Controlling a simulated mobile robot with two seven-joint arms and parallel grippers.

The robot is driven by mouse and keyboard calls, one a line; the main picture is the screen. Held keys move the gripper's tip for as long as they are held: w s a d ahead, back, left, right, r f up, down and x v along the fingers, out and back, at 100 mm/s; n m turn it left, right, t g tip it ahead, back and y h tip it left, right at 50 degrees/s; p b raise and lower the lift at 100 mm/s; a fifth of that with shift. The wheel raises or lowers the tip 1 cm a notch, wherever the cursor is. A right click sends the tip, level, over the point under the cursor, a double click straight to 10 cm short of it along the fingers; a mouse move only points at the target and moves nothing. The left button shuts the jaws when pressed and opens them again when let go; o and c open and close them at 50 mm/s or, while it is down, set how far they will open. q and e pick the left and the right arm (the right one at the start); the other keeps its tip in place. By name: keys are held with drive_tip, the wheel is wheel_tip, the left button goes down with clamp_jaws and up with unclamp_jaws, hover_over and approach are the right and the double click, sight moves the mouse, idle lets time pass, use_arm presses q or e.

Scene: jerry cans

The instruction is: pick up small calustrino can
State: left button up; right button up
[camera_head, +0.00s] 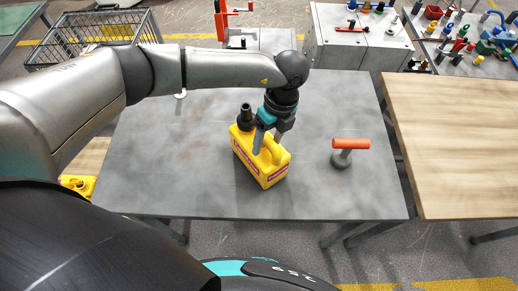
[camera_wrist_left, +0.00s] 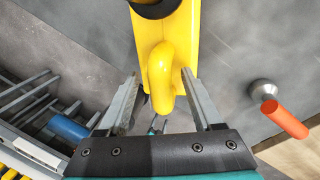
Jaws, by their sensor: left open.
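A yellow can (camera_head: 262,161) with a dark cap and a red and white label stands upright on the grey table (camera_head: 190,150). My left gripper (camera_head: 267,143) is over the can from above, with its fingers at the handle. In the left wrist view the can (camera_wrist_left: 183,30) shows its yellow handle (camera_wrist_left: 161,75) between the two open fingers of my left gripper (camera_wrist_left: 160,105). I cannot tell whether a finger touches it. My right gripper is not in view.
An orange-topped tool (camera_head: 350,146) stands on the table right of the can. Another yellow can (camera_head: 78,185) is at the far left, partly hidden by my arm. A wooden table (camera_head: 455,140) is at the right. The table's front right is clear.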

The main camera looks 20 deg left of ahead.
use_arm(q)
clamp_jaws()
idle(0.5)
idle(0.9)
